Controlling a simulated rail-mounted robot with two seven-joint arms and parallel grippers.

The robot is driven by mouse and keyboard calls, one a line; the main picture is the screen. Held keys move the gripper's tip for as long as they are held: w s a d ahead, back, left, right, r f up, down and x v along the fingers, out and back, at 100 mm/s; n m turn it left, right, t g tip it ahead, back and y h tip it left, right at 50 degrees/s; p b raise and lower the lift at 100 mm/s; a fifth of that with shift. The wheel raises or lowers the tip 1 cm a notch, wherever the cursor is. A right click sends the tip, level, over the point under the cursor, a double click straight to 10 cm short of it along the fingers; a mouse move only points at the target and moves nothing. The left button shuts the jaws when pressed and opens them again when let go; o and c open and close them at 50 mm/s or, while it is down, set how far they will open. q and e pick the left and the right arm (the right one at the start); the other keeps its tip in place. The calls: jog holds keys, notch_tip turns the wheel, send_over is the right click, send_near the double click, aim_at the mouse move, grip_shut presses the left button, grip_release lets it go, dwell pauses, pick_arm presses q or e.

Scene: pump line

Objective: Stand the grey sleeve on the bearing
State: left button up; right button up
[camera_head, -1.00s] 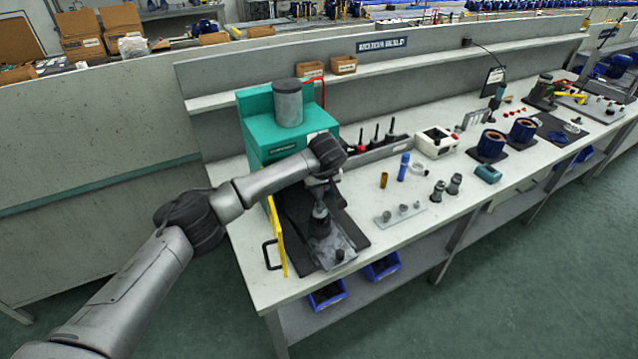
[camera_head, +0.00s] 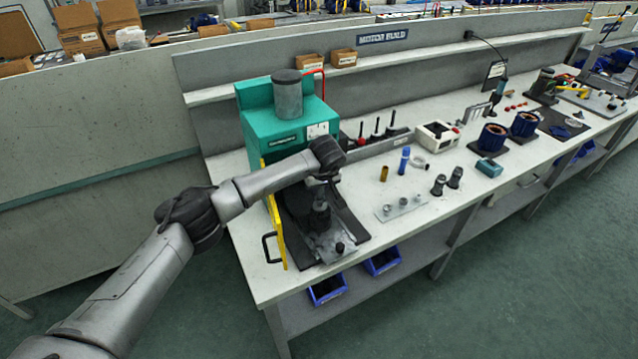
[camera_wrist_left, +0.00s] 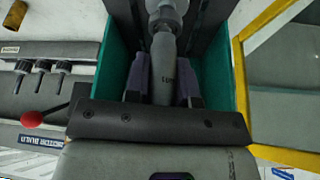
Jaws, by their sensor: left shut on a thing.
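My left gripper (camera_head: 321,181) is over the black bed at the front of the green press. In the left wrist view its two dark fingers (camera_wrist_left: 162,88) are shut on the grey sleeve (camera_wrist_left: 164,65), a smooth grey piece with small dark lettering. Beyond the sleeve's far end is a lighter grey round part (camera_wrist_left: 166,10), probably the bearing; I cannot tell whether they touch. In the head view the sleeve is mostly hidden under my wrist, above a dark upright part (camera_head: 320,214) on the bed. My right gripper is not in view.
The green press (camera_head: 268,133) stands behind my wrist, with a yellow-framed guard (camera_head: 276,232) at its left.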

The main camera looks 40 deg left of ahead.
pick_arm(q)
jog(key=shift+f, duration=0.4)
jog(key=o, duration=1.1)
jog(key=shift+c, duration=0.2)
jog(key=shift+r, duration=0.1)
notch_tip(320, 180, up, 6)
jog(key=p, duration=0.4)
jog(key=shift+p, duration=0.35)
